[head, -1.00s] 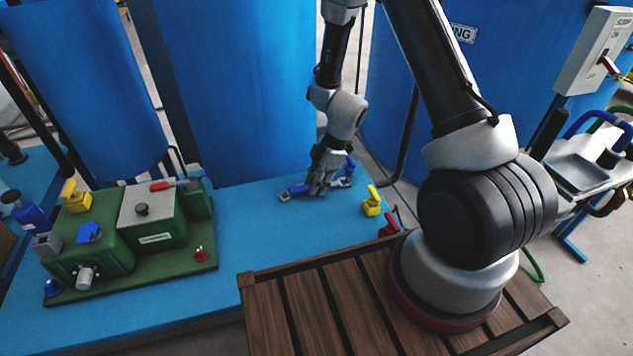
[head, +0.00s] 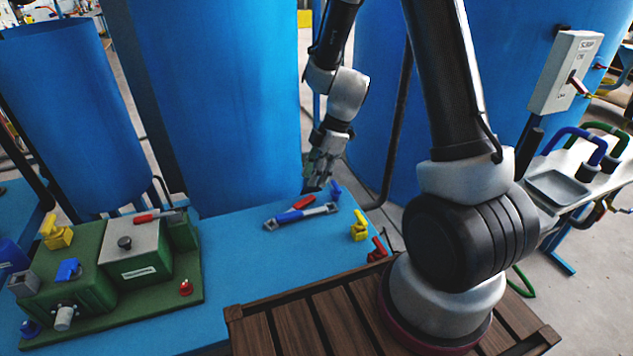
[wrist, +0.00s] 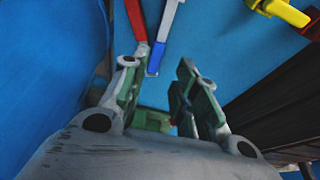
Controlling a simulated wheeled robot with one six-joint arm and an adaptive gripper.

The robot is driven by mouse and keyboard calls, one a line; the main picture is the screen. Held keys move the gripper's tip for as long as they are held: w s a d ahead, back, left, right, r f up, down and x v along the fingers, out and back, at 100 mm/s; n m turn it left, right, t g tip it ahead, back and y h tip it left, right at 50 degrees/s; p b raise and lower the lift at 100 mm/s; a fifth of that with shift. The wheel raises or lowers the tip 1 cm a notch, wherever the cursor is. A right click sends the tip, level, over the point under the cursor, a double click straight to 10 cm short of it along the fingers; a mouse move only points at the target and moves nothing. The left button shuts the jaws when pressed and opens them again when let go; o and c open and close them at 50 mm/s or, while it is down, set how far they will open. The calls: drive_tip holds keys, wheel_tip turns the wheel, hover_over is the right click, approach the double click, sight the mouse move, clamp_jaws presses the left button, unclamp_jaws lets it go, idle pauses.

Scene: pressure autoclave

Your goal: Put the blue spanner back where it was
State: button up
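The blue spanner (head: 289,217), blue in the middle with grey ends, lies flat on the blue tabletop (head: 235,260). A red-handled tool (head: 304,202) lies close against it at an angle; I cannot tell whether they touch. My gripper (head: 318,184) hangs above and just behind these two. In the wrist view, my gripper (wrist: 163,62) has its green-padded fingers apart with nothing held between them. A blue and pale grey bar (wrist: 157,58) shows beyond the fingertips, with a red bar (wrist: 135,18) beside it.
A blue handle (head: 335,190), a yellow one (head: 359,226) and a red one (head: 378,250) stand along the table's right side. A green machine (head: 110,270) with a red-handled tool (head: 155,215) on top fills the left. Blue tanks (head: 230,100) rise behind. The tabletop's middle is clear.

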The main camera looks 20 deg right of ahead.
wheel_tip(320, 180, up, 10)
drive_tip(key=s+d+m+t, duration=0.1)
drive_tip(key=s+d+m, duration=0.1)
drive_tip(key=s+m, duration=0.1)
drive_tip(key=s+d+r+m+t+h, duration=0.1)
drive_tip(key=s+d+r+m+h, duration=0.1)
drive_tip(key=s+d+r+m, duration=0.3)
drive_tip(key=s+d+r+m+t+h, duration=0.2)
drive_tip(key=s+d+r+m, duration=0.3)
drive_tip(key=s+r+m, duration=0.5)
drive_tip(key=s+r, duration=0.1)
drive_tip(key=s, duration=0.3)
drive_tip(key=shift+r, duration=0.2)
drive_tip(key=shift+c, duration=0.4)
